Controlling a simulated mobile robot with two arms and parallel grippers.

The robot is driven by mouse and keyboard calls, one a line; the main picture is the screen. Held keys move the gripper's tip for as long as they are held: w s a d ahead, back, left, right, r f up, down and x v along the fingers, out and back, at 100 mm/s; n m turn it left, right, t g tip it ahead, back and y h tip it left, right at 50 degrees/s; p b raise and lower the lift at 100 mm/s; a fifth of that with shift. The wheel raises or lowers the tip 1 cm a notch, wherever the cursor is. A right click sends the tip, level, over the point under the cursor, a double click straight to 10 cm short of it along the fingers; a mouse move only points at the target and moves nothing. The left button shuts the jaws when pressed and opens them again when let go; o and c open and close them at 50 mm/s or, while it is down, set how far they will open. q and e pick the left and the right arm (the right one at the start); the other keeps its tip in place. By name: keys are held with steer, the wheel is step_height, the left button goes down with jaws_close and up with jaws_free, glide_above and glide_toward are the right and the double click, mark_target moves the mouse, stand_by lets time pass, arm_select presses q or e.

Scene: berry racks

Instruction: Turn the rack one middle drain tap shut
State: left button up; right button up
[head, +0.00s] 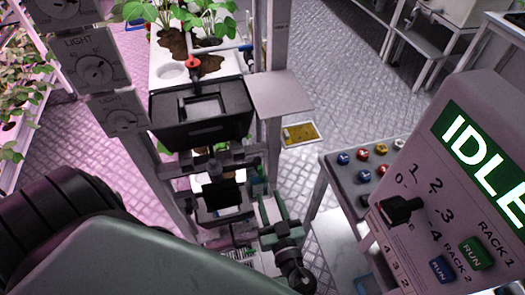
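A tap with a red handle (207,63) sits at the near end of a white planting tray (162,60). My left arm fills the lower left. My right gripper is not in view.
A grey post (272,110) stands right of the tray. Light dials (95,72) are at the left. A control panel (420,205) reading IDLE and a table with coloured knobs (352,180) are at the right. Open patterned floor (340,75) lies behind.

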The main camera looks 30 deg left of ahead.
mark_target(261, 174)
arm_select(q)
steer(key=shift+y, duration=0.3)
steer(key=p+x, duration=0.1)
steer(key=x, duration=0.1)
steer(key=r+p+x, duration=0.1)
steer(key=x, duration=0.3)
steer(key=shift+w+a+r+p, duration=0.1)
steer(key=shift+w+r+p, duration=0.05)
steer(key=shift+r+p, duration=0.2)
steer(key=shift+w+a+f+n, duration=0.2)
steer(key=shift+w+a+n, duration=0.1)
steer(key=shift+w+a, duration=0.2)
jaws_close()
